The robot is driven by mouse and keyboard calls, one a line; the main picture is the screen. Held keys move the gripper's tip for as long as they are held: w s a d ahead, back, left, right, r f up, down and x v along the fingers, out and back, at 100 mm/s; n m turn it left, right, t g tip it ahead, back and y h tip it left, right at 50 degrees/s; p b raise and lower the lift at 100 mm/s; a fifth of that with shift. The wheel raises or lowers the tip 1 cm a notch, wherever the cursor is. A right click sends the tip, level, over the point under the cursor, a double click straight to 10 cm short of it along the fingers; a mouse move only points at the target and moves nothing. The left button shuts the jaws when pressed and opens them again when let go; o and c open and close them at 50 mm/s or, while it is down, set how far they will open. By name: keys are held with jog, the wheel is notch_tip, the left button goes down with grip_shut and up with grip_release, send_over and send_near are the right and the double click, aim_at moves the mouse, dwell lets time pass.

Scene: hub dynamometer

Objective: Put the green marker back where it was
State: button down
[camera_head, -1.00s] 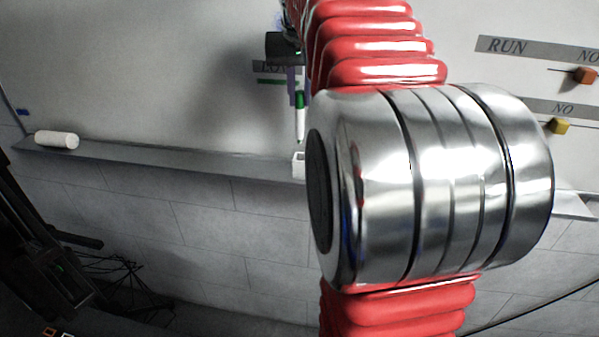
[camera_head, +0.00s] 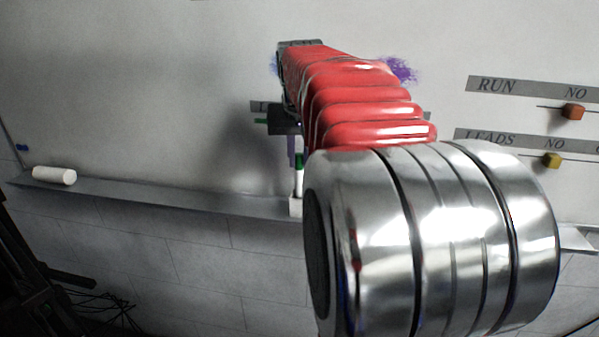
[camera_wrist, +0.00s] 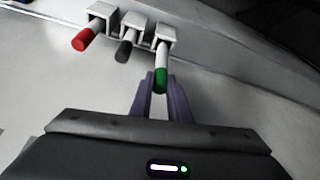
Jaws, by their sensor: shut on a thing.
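The green marker, white with a green end, shows in the wrist view (camera_wrist: 160,72) and in the head view (camera_head: 299,178). My gripper (camera_wrist: 161,90) is shut on its green end. The marker's white end is at the mouth of a small square holder (camera_wrist: 164,38), which also shows in the head view (camera_head: 296,207). The marker looks upright in the head view. How deep it sits in the holder cannot be told. My arm hides part of the board around it.
Beside it in the wrist view, a red marker (camera_wrist: 83,40) and a dark marker (camera_wrist: 125,50) stand in their own holders. A white cylinder (camera_head: 55,176) lies on the ledge (camera_head: 150,193). Orange (camera_head: 573,112) and yellow (camera_head: 552,160) slider knobs are at right.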

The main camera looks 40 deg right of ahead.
aim_at(299, 167)
jog(key=shift+f, duration=2.1)
jog(key=c, duration=1.7)
grip_release()
jog(key=shift+o, duration=0.2)
jog(key=shift+r, duration=0.1)
jog(key=v, duration=1.2)
